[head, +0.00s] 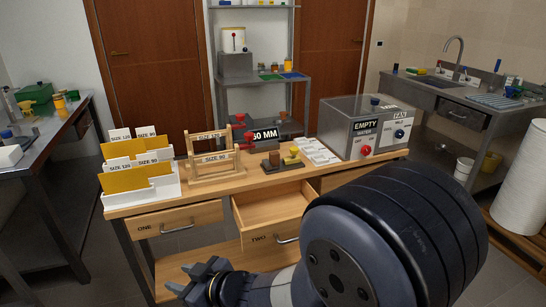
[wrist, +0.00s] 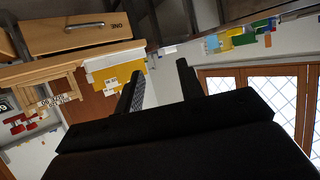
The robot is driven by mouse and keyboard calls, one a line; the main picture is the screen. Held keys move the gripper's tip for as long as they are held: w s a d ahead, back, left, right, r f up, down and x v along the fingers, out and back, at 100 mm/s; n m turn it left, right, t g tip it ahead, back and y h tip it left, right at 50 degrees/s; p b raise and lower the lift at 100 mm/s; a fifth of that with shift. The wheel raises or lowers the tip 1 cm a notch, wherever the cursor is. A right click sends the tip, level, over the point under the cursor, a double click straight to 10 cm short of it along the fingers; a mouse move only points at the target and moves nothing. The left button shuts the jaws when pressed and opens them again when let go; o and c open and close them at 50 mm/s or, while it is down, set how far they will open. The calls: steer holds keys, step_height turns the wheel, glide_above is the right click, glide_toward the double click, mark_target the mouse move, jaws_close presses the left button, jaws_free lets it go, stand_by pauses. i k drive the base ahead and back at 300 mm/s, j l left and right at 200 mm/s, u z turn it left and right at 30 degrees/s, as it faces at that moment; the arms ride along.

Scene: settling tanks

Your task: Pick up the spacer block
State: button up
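I cannot tell for sure which item is the spacer block. A black piece marked "60 MM" (head: 265,135) shows at the back of the wooden workbench (head: 225,186) in the head view. My gripper (head: 203,279) is low in front of the bench, left of the open drawer and well away from these items. In the wrist view its two fingers (wrist: 158,88) are apart with nothing between them.
Drawer TWO (head: 268,209) is pulled out and looks empty; drawer ONE (head: 178,219) is shut. White holders with yellow sheets (head: 138,180), wooden racks (head: 212,165), white cards (head: 315,152) and a grey tank box (head: 362,124) stand on the bench. My arm covers the lower right.

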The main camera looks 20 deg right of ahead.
mark_target(274, 156)
steer(key=i+j+z, duration=0.1)
steer(key=i+z, duration=0.35)
steer(key=i, duration=0.35)
steer(key=i+j+z, duration=0.1)
steer(key=z, duration=0.25)
steer(key=i+j+z, duration=0.15)
steer(key=z, duration=0.2)
steer(key=i+j+z, duration=0.2)
steer(key=z, duration=0.15)
